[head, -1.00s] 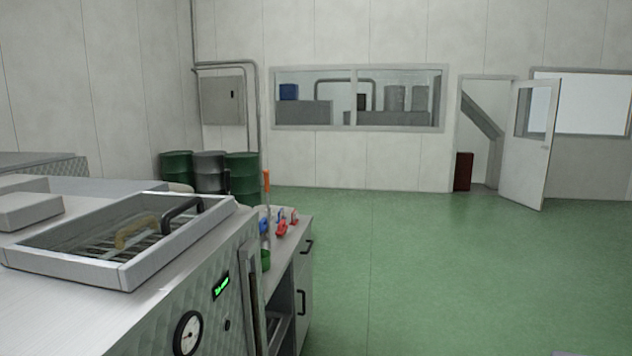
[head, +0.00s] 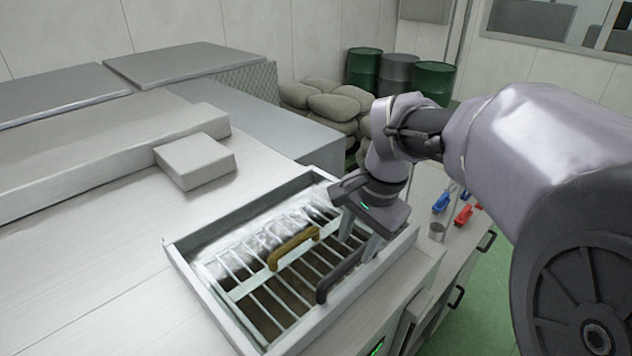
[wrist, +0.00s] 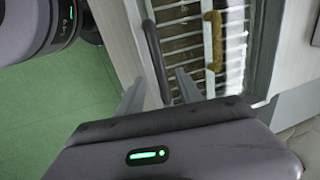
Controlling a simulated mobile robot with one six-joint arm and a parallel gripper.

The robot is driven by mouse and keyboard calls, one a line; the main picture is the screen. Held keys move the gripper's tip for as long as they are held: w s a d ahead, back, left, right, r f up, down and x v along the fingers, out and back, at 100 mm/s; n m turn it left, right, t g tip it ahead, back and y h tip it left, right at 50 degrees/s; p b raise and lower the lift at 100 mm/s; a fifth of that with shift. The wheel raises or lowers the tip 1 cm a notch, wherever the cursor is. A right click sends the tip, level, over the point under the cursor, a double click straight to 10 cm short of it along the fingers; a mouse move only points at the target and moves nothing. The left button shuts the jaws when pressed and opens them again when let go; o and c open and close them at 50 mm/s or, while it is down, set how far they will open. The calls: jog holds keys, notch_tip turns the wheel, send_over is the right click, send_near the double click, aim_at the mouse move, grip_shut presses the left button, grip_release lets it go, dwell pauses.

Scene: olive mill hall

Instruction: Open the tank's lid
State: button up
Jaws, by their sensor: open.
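The tank's lid (head: 190,276) is a pale-framed clear pane, lying shut on the metal tank top. A black bar handle (head: 338,279) stands along the lid's near right side. Through the pane I see a grate (head: 262,291) and a brass-coloured handle (head: 293,246). My gripper (head: 358,236) is open and points down at the far end of the black handle. In the wrist view the black handle (wrist: 154,50) runs between the two open fingers (wrist: 160,85). I cannot tell whether the fingers touch it.
A grey block (head: 195,160) sits on the tank top left of the lid. A bench with a metal cup (head: 437,231) and blue and red tools (head: 463,214) stands to the right. Sacks (head: 335,105) and drums (head: 397,73) are behind. Green floor is clear at right.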

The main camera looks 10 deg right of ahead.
aim_at(349, 260)
jog(key=shift+s+a+f, duration=0.15)
jog(key=shift+s+f, duration=0.15)
jog(key=shift+f, duration=0.25)
jog(key=shift+s+a+f, duration=0.1)
jog(key=shift+s+f, duration=0.15)
jog(key=shift+f, duration=0.25)
jog(key=w+f, duration=0.2)
jog(key=f, duration=0.1)
jog(key=shift+w+f, duration=0.25)
jog(key=shift+s+a+r, duration=0.1)
jog(key=shift+s+r, duration=0.05)
jog(key=shift+s, duration=0.4)
jog(key=shift+w, duration=0.35)
jog(key=c, duration=0.6)
grip_shut()
